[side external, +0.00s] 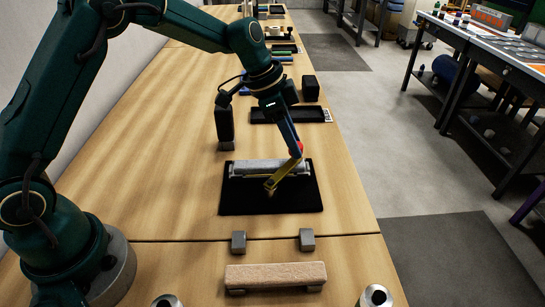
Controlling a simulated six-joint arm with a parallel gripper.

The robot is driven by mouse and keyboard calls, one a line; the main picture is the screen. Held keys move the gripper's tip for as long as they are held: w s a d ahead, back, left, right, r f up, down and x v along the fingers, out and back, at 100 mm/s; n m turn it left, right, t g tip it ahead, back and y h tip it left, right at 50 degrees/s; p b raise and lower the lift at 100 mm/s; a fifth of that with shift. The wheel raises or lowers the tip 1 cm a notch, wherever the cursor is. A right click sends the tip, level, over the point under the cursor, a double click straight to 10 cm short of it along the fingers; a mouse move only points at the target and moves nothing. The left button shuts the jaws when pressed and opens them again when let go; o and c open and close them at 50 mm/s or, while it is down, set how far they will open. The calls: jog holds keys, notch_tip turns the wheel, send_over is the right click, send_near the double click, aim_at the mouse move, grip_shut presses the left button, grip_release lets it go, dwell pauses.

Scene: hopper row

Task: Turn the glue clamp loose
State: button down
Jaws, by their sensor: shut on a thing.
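The glue clamp (282,175) appears to be the narrow yellow piece with a red part (297,147) at its upper end. It slants across the right part of a grey bar-shaped workpiece (255,168). The workpiece lies on a black mat (240,205) on the wooden bench. My gripper (294,150) reaches down from above and is shut at the red end of the clamp. The fingertips and the exact grip are too small to make out.
A dark upright block (225,125) stands behind the mat at left. A black tray (285,115) lies farther back. In front are two small grey blocks (239,242) (307,239), a tan bar (275,274) and metal cylinders (375,297). Bench right of the mat is clear.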

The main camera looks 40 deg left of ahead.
jog(key=d+m+g, duration=0.1)
jog(key=d+m, duration=0.1)
jog(key=m, duration=0.1)
jog(key=shift+w+h, duration=0.1)
jog(key=shift+h, duration=0.2)
jog(key=d+m, duration=0.2)
jog(key=shift+s+m+g, duration=0.2)
jog(key=shift+m+g, duration=0.1)
jog(key=shift+g, duration=0.1)
jog(key=d+m, duration=0.1)
jog(key=s+m+g, duration=0.1)
jog(key=m, duration=0.1)
jog(key=shift+d+h, duration=0.3)
jog(key=shift+d, duration=0.1)
jog(key=shift+s+d+m+g, duration=0.35)
jog(key=shift+d+m+g, duration=0.15)
jog(key=shift+m, duration=0.3)
jog(key=c, duration=0.5)
grip_release()
jog(key=shift+c, duration=0.2)
jog(key=shift+a, duration=0.1)
jog(key=shift+v, duration=2.5)
jog(key=shift+r, duration=0.1)
